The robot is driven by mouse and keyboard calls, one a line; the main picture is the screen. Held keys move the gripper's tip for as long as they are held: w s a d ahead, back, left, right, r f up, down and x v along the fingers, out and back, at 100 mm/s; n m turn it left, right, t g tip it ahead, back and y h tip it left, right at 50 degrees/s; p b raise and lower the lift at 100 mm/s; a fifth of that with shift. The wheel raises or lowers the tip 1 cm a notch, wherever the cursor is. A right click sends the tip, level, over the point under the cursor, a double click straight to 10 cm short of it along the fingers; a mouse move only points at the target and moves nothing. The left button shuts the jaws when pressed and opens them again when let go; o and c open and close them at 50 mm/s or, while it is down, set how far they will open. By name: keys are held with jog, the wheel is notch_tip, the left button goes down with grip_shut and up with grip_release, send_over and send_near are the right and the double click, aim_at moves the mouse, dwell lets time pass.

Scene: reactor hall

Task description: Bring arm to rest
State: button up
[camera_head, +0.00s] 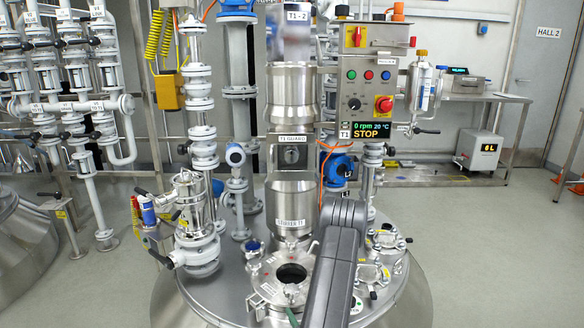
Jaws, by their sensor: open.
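My dark grey arm (333,262) rises from the bottom edge, right of centre, in front of the reactor lid (225,285). Its upper joint stands before the lower part of the agitator column. My gripper does not show in this view. The arm hides part of the lid and some fittings behind it. Just left of the arm, a round manhole (291,274) in the lid is open and dark inside.
A control box (372,85) reading "0 rpm 20 °C STOP" stands above the lid. The steel agitator column (291,140) rises behind the manhole. A valve assembly (195,225) stands at left, a sight-glass vessel (424,88) at right. Open floor (490,260) lies at right.

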aim_at(287, 296)
jog(key=x, duration=1.1)
jog(key=shift+w+a, duration=0.2)
jog(key=shift+a, duration=0.05)
jog(key=shift+s+d+r+h+p, duration=0.1)
jog(key=shift+s+r+h+p, duration=0.1)
jog(key=shift+h+p, duration=0.1)
jog(key=m+h+p, duration=0.2)
jog(key=m+t+h+p, duration=0.1)
jog(key=m+h+p, duration=0.1)
jog(key=h, duration=0.1)
jog(key=d+m+h+p, duration=0.1)
jog(key=h+p, duration=0.1)
jog(key=h, duration=0.1)
jog(key=shift+w+m+t, duration=0.1)
jog(key=shift+m+t, duration=0.2)
jog(key=shift+m, duration=0.1)
jog(key=m+h+p, duration=0.1)
jog(key=h+p, duration=0.1)
jog(key=m+g+h+p, duration=0.1)
jog(key=m+h+p, duration=0.1)
jog(key=h, duration=0.1)
jog(key=d+m+g+h+p, duration=0.1)
jog(key=m+h+p, duration=0.1)
jog(key=h, duration=0.1)
jog(key=v, duration=0.4)
jog(key=shift+f+b, duration=0.15)
jog(key=shift+b, duration=0.2)
jog(key=shift+v, duration=0.95)
